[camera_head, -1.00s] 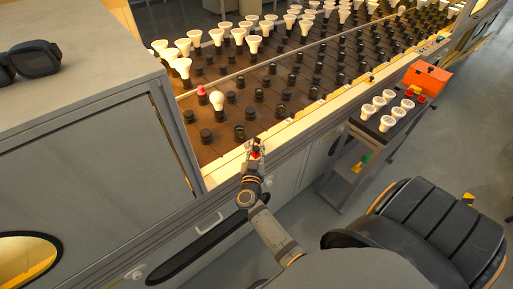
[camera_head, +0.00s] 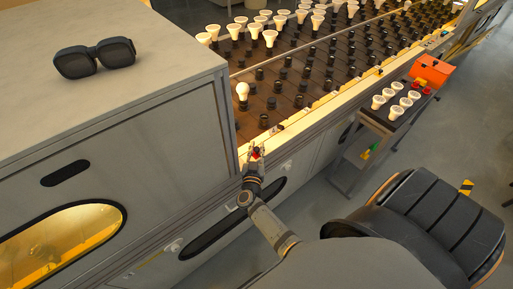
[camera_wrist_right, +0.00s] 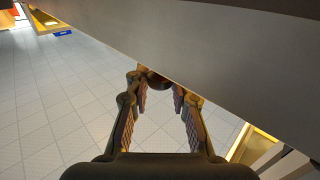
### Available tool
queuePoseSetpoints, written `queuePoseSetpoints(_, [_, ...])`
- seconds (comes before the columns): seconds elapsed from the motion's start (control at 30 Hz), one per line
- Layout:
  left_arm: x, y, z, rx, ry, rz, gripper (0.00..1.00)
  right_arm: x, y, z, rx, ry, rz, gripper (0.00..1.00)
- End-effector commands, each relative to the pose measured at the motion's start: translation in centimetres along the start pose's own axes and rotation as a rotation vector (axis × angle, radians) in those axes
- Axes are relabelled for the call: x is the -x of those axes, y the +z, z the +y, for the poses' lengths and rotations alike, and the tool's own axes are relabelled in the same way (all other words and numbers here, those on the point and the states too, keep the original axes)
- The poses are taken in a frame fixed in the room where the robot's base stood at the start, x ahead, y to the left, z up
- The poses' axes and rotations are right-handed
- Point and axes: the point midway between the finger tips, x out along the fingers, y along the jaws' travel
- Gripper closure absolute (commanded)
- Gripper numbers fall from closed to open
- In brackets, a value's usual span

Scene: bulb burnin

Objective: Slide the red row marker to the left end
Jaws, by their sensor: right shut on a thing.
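The red row marker (camera_head: 257,155) is a small red piece at the front rail (camera_head: 300,128) of the bulb rack, close to the rail's left end by the grey cabinet. My right gripper (camera_head: 255,150) is shut on it and hides most of it. In the right wrist view the fingers of my right gripper (camera_wrist_right: 164,92) close around a dark reddish knob (camera_wrist_right: 157,80) under a grey edge. My left gripper is in neither view.
A grey cabinet (camera_head: 130,130) with dark glasses (camera_head: 95,58) on top stands just left of the rack. A side cart (camera_head: 385,122) with several bulbs and an orange box (camera_head: 432,69) is at right.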

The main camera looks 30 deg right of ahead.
Motion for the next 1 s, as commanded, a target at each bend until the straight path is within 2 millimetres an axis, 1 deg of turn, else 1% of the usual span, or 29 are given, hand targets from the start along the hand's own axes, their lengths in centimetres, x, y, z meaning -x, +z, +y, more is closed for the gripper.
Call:
queuePoseSetpoints(0.03, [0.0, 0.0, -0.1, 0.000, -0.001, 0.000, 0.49, 0.3, 0.5, -0.1, 0.000, -0.004, -0.012, 1.00])
queuePoseSetpoints(0.07, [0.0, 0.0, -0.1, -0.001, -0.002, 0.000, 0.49, 0.3, 0.5, -0.1, 0.000, -0.004, -0.013, 1.00])
queuePoseSetpoints(0.1, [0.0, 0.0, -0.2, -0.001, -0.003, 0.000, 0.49, 0.3, 0.5, -0.1, 0.000, -0.004, -0.013, 0.72])
queuePoseSetpoints(0.23, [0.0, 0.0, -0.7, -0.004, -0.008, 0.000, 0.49, 0.2, 0.4, -0.1, 0.000, -0.004, -0.010, 0.55])
queuePoseSetpoints(0.4, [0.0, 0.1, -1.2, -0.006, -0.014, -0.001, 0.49, 0.2, 0.3, -0.1, 0.000, -0.003, -0.007, 0.55])
queuePoseSetpoints(0.57, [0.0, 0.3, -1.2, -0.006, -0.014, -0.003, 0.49, 0.1, -0.1, -0.1, -0.001, -0.002, -0.006, 0.55])
queuePoseSetpoints(0.67, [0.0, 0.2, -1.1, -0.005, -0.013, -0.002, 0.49, 0.1, -1.5, -0.1, -0.004, -0.001, -0.003, 0.55])
queuePoseSetpoints(0.9, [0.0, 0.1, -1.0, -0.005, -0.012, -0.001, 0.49, 0.2, -6.8, -0.1, -0.005, -0.002, -0.005, 0.55])
queuePoseSetpoints(1.0, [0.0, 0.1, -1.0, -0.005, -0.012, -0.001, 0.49, 0.2, -8.4, -0.1, -0.004, -0.003, -0.006, 0.55])
